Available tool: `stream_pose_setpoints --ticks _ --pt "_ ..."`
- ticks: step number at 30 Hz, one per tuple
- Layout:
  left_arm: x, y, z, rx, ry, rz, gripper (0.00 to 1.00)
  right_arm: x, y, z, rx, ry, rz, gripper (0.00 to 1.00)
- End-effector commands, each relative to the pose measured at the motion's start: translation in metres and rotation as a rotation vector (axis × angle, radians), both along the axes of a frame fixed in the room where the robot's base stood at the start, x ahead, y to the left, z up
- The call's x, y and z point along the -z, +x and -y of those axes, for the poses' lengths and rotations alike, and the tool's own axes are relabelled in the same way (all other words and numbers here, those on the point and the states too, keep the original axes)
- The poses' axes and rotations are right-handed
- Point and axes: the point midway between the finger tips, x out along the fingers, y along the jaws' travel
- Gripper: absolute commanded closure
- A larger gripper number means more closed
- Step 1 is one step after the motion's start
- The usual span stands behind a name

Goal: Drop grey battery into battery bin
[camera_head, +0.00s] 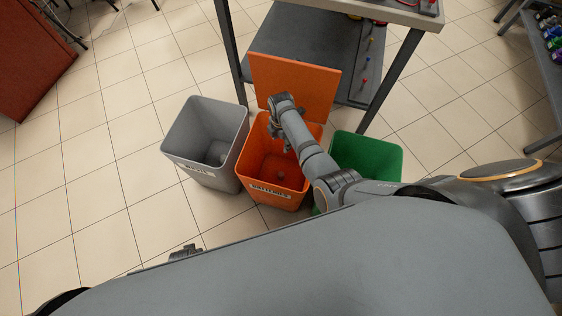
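The orange battery bin (252,157) stands on the floor in the middle of the view, with a "BATTERIES" label on its front. Its orange lid (300,85) is raised at the back. My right arm reaches in from the right, and my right gripper (280,135) is over the bin's opening, partly hidden by its own wrist; its fingers are too small to read. A small object (281,175) shows inside the bin; I cannot tell what it is. I cannot make out a grey battery. My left gripper (185,252) shows only in part at my body's edge.
A grey waste bin (185,165) stands left of the orange bin, with something small inside. A green bin (375,155) stands to the right, partly behind my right arm. A table with a dark lower shelf (280,35) is behind the bins.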

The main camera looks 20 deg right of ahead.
Motion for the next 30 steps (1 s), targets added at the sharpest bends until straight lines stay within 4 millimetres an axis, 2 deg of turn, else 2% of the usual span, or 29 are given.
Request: stream_pose_setpoints --ticks 8,15,19,23,30 --pt "0.000 0.000 0.000 0.000 0.000 -0.001 0.60 -0.006 0.000 0.000 0.000 0.000 0.000 0.44" --pt "0.000 0.000 0.000 0.000 0.000 0.000 0.60 -0.051 0.001 0.000 0.001 0.001 0.004 0.44" --pt "0.000 0.000 0.000 0.000 0.000 0.000 0.60 -0.068 0.000 0.000 0.000 0.001 0.002 0.44" --pt "0.000 0.000 0.000 0.000 0.000 0.000 0.60 -0.075 0.000 0.000 0.000 0.000 0.000 0.44" --pt "0.000 0.000 0.000 0.000 0.000 0.000 0.60 -0.075 0.000 0.000 0.000 0.000 0.000 0.44"
